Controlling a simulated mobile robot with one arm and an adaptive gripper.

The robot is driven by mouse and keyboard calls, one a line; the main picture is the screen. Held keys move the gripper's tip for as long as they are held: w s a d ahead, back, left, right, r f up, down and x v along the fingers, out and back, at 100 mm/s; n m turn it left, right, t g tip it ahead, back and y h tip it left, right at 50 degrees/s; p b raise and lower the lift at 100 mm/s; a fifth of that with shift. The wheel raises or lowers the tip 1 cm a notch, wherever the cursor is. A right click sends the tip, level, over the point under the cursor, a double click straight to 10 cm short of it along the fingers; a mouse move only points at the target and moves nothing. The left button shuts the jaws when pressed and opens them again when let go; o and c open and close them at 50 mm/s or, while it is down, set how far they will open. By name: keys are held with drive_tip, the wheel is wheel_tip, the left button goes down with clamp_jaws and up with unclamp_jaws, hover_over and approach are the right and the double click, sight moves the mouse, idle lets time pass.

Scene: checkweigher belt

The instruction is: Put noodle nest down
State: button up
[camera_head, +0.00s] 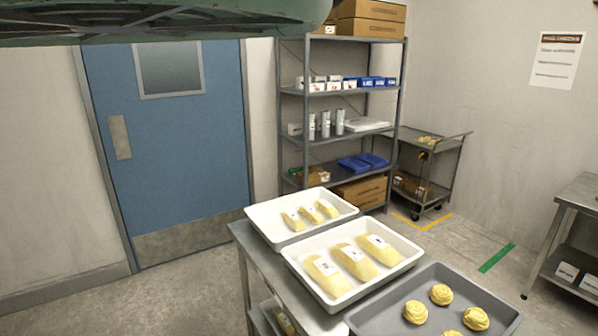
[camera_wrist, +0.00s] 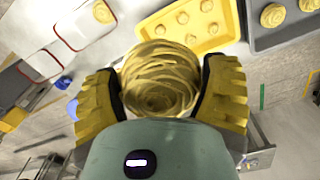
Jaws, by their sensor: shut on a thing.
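In the wrist view a noodle nest (camera_wrist: 158,82), a round pale-yellow coil, sits between the two yellow-padded fingers of my gripper (camera_wrist: 160,88). The fingers press it from both sides, so the gripper is shut on it. The head view shows neither the gripper nor this held nest. Several other noodle nests, one of them here (camera_head: 441,294), lie spaced apart in a grey tray (camera_head: 372,318) at the front right in the head view. A yellow tray (camera_wrist: 146,30) with several nests shows beyond the held one in the wrist view.
A white tray (camera_head: 290,262) with three packed yellow bags and another white tray (camera_head: 254,214) behind it stand on a metal table (camera_head: 240,236). A shelf rack (camera_head: 340,98), a cart (camera_head: 455,160) and a blue door (camera_head: 180,150) are behind. Open floor lies right of the table.

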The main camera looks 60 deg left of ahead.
drive_tip(key=w+a+r+n, duration=0.35)
drive_tip(key=a+r, duration=0.35)
drive_tip(key=r, duration=0.5)
wheel_tip(320, 180, up, 26)
drive_tip(key=s+p, duration=0.1)
drive_tip(key=p, duration=2.5)
drive_tip(key=shift+r+n+p, duration=0.15)
drive_tip(key=shift+n+p, duration=0.2)
